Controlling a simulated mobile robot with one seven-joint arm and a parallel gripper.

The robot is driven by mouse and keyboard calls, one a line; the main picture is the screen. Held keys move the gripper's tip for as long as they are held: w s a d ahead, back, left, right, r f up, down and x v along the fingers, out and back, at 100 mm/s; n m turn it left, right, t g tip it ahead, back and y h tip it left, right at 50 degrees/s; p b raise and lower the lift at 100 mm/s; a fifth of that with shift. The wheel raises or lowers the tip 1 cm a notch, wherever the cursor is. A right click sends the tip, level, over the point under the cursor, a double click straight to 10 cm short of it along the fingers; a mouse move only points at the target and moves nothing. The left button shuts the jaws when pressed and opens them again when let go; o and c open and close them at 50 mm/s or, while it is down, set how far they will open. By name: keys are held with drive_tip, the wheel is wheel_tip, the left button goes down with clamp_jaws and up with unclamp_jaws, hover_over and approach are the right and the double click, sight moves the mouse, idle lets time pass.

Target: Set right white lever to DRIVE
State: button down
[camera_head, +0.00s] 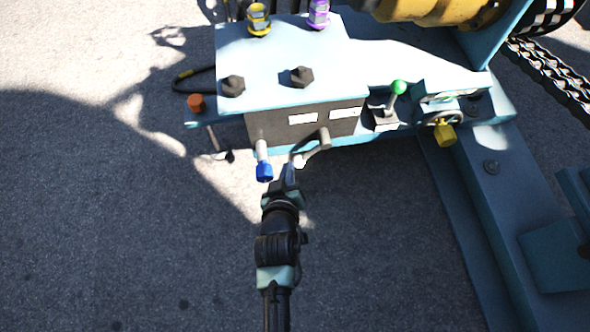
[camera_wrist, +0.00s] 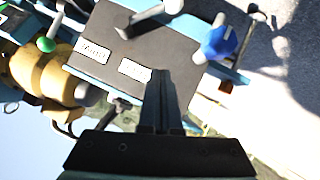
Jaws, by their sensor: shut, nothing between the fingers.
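A pale grey-white lever (camera_head: 318,145) sticks out from a dark panel (camera_head: 262,128) on the machine's front. Its arm runs down and left towards my gripper in the head view. The wrist view shows this lever (camera_wrist: 150,17) with a rounded pale end at the top, apart from my fingertips. Left of it in the head view is a pale lever with a blue tip (camera_head: 264,172); the blue tip (camera_wrist: 220,42) is at upper right in the wrist view. My gripper (camera_head: 291,168) is shut and empty; its fingers (camera_wrist: 163,75) lie before the panel. Contact with the lever cannot be told.
Two white labels (camera_head: 303,119) are on the panel, their text unreadable. A green-knobbed lever (camera_head: 398,88) and a yellow valve (camera_head: 445,134) are to the right. An orange knob (camera_head: 196,103) is at left. Open paved ground (camera_head: 120,240) lies in front.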

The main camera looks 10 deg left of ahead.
drive_tip(key=f, duration=0.1)
drive_tip(key=s+f, duration=0.1)
drive_tip(key=f, duration=0.1)
drive_tip(key=shift+s+f, duration=0.15)
drive_tip(key=shift+s, duration=0.1)
drive_tip(key=b, duration=0.7)
hover_over(295, 163)
drive_tip(key=s, duration=0.2)
wheel_tip(295, 163, down, 6)
drive_tip(key=shift+w+d+f+b, duration=0.1)
drive_tip(key=shift+f+b, duration=0.5)
drive_tip(key=shift+f, duration=0.1)
drive_tip(key=shift+w+d+f+b, duration=0.1)
drive_tip(key=shift+f+b, duration=0.5)
drive_tip(key=shift+f, duration=0.1)
